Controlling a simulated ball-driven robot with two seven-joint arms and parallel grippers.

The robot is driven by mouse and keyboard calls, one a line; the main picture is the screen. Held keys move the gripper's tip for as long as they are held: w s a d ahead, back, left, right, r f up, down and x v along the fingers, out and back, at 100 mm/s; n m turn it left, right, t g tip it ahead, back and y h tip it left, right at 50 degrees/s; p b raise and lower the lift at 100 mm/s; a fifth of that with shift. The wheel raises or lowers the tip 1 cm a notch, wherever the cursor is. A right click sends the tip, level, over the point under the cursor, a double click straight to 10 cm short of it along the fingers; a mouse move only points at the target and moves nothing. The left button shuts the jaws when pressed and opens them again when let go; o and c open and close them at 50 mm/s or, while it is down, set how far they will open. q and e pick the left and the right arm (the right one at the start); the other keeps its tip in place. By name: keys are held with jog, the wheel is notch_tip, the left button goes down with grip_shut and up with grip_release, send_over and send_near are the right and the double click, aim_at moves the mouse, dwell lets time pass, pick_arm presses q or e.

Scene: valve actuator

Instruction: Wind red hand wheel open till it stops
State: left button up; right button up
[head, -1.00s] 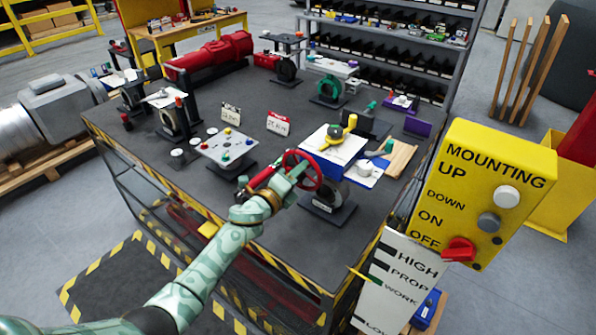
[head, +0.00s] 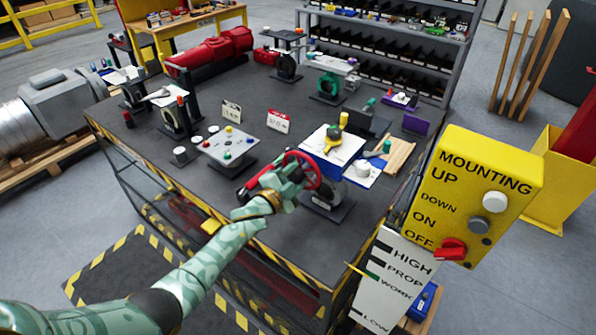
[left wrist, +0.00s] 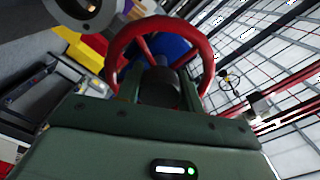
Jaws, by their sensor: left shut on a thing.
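The red hand wheel (head: 318,172) stands upright on the valve actuator at the front edge of the dark bench. My left gripper (head: 285,180) is at the wheel's near left side, shut on it, and covers part of the rim. In the left wrist view the red rim (left wrist: 207,62) arches beyond the green gripper body, with spokes running to a dark middle. My right gripper is not in view.
A plate with coloured knobs (head: 230,146) stands left of the wheel. A white-topped box (head: 320,158) with a yellow tool (head: 334,139) is just behind it. A yellow control panel (head: 487,190) stands at the right. Small red and white signs (head: 278,122) stand further back.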

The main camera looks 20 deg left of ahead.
aim_at(293, 179)
pick_arm(q)
jog(key=n+p, duration=0.1)
jog(key=n, duration=0.4)
jog(key=shift+n+p, duration=0.3)
jog(key=n+p, duration=0.1)
jog(key=n, duration=0.3)
jog(key=shift+f+n, duration=0.15)
jog(key=shift+n, duration=0.25)
jog(key=shift+n, duration=0.3)
jog(key=o, duration=1)
jog(key=p+v, duration=0.1)
jog(key=v, duration=0.4)
jog(key=shift+s+p, duration=0.15)
jog(key=shift+p, duration=0.25)
jog(key=v, duration=1.1)
